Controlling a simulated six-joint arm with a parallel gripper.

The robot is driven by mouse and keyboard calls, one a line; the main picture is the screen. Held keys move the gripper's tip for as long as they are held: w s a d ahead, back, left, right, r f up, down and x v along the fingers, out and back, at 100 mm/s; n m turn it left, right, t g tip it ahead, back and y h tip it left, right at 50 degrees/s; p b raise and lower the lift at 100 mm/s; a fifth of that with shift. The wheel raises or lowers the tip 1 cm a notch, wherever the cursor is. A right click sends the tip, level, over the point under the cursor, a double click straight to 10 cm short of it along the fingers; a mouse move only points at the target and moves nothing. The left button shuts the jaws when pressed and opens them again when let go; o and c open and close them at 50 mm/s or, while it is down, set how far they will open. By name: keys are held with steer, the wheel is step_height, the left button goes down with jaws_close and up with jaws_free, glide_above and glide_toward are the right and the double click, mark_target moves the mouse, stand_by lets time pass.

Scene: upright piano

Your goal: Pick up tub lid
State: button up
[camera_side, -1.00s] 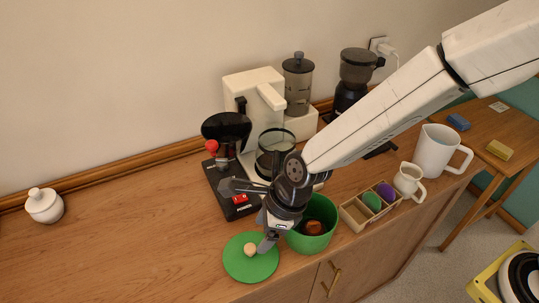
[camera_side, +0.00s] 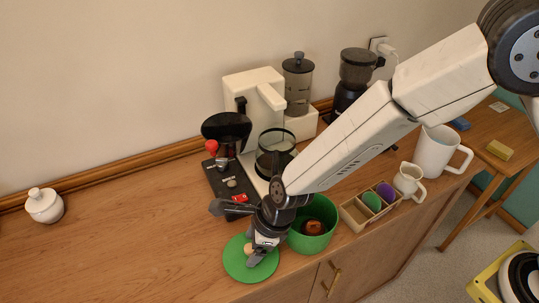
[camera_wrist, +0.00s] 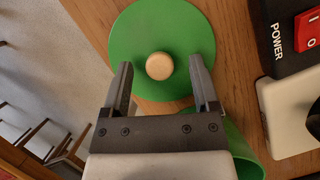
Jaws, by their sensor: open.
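The tub lid (camera_side: 236,264) is a flat green disc with a pale round wooden knob. It lies on the wooden counter beside the green tub. It also shows in the wrist view (camera_wrist: 190,30), with its knob (camera_wrist: 159,66) near the middle. My gripper (camera_side: 250,257) is over the lid in the side view and partly hides the knob. In the wrist view my gripper (camera_wrist: 161,78) is open, its two fingers on either side of the knob with gaps to it. The open green tub (camera_side: 318,243) stands to the right and holds something brown.
A black device with a red switch (camera_side: 240,198) and a white coffee machine (camera_side: 250,90) stand behind the lid. A divided wooden box (camera_side: 352,222), a small jug (camera_side: 408,183) and a white pitcher (camera_side: 436,152) are to the right. The counter's left is mostly clear.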

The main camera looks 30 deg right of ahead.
steer(key=shift+a+f, duration=0.1)
steer(key=shift+f, duration=0.2)
steer(key=shift+c, duration=0.3)
jaws_close()
